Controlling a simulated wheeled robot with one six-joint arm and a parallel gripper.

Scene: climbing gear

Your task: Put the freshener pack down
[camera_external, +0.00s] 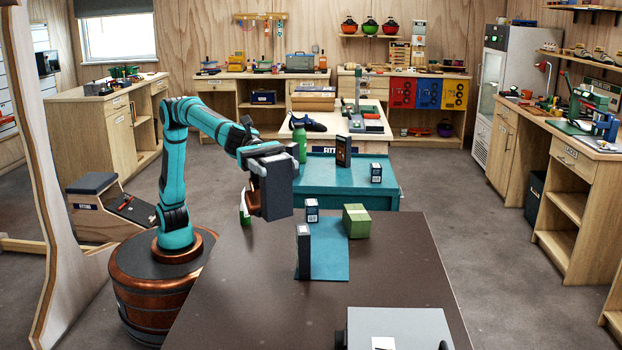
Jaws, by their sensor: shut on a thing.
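My gripper (262,196) hangs above the left far part of the brown table (225,300). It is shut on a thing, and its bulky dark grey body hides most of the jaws. A green and white piece (244,208) shows at the gripper's lower left, and I take it for the freshener pack. The rest of the pack is hidden behind the gripper. It appears to be held above the tabletop, though its exact height cannot be told.
On a teal mat (330,268) stand a tall dark box (303,252) and a small box (312,208), with a green box (356,222) at its right edge. A grey case (410,325) is in front. The brown table's left and right parts are bare. A teal table (330,195) stands behind.

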